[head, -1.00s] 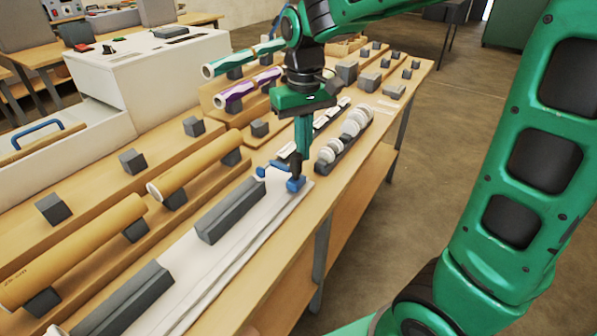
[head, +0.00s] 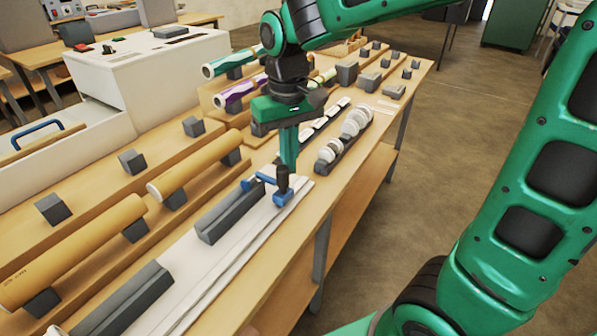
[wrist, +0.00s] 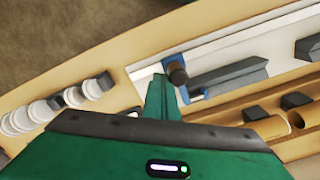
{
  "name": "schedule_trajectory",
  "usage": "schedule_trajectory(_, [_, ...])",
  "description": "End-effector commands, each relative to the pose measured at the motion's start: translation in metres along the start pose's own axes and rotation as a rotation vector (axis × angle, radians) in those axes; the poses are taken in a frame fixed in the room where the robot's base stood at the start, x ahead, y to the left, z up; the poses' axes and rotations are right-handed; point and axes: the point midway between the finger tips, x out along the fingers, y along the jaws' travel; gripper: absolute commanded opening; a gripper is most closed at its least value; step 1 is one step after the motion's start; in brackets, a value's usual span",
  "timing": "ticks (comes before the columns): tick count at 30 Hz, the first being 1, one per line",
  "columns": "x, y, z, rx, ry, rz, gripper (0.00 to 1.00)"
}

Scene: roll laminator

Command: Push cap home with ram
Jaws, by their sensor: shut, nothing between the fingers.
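The ram is a blue bracket (head: 283,198) with an upright black handle (head: 283,178), on the white bed near the far end of a grey cradle block (head: 230,211). My gripper (head: 289,170) is shut and empty, pointing down just behind the handle. In the wrist view the handle (wrist: 177,72) stands beside my green fingers (wrist: 162,98), and blue parts of the ram (wrist: 193,92) show past them. I cannot tell whether the fingers touch the handle. White round caps (head: 355,122) stand in a dark rack to the right. No cap is visible at the ram.
Brown tubes (head: 195,172) rest on grey blocks to the left. Patterned tubes (head: 236,94) lie on a stand behind my gripper. A white laminator (head: 150,70) stands at the back left. The table's right front edge is close to the white bed (head: 225,268).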

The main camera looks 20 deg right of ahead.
Motion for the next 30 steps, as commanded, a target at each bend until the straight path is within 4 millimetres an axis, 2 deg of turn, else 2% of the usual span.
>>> schedule_trajectory(22, [0.0,-0.078,0.045,-0.004,0.001,0.0,0.0])
schedule_trajectory(30, [0.0,-0.091,0.052,-0.001,0.001,0.0,0.0])
